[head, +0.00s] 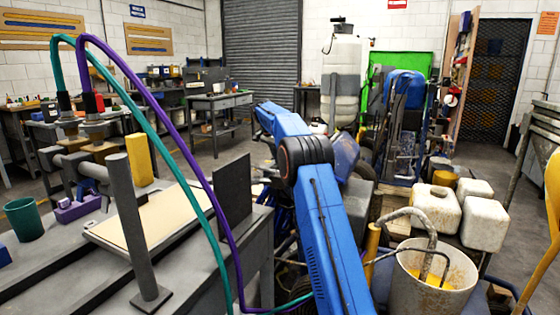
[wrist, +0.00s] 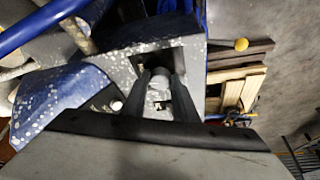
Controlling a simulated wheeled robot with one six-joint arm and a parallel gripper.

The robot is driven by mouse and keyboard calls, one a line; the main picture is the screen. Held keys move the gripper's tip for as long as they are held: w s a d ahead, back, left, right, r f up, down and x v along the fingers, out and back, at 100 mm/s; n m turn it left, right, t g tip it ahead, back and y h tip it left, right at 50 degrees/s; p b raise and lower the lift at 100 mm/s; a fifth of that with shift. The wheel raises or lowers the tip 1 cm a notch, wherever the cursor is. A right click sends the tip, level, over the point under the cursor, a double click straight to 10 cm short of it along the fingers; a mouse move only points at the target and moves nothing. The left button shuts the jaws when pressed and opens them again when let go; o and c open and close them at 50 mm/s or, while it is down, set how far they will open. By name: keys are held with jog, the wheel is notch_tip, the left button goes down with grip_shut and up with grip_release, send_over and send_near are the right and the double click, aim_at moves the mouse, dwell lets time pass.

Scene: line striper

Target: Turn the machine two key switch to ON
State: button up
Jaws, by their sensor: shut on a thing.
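In the wrist view my gripper (wrist: 160,88) has its two dark fingers closed around a small light-grey round piece, the key switch (wrist: 160,77). The switch sits at a dark square recess in a speckled grey panel (wrist: 127,62) on a blue machine (wrist: 62,95). The fingers cover the switch's sides, and its ON or OFF position cannot be read. No label shows which machine this is. In the head view my blue arm reaches away from me over the machinery, and my gripper is hidden behind it.
A dark bar (wrist: 150,135) crosses below the fingers. Wooden pallet slats (wrist: 240,85) and a yellow knob (wrist: 241,44) lie to the right. In the head view a grey bench (head: 60,285) stands left; a white bucket (head: 437,285) and white jugs (head: 433,209) stand right.

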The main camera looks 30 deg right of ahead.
jog(key=shift+w+m+g, duration=0.15)
jog(key=shift+m+g, duration=0.45)
jog(key=shift+m, duration=0.9)
jog(key=o, duration=1.1)
jog(key=shift+c, duration=0.2)
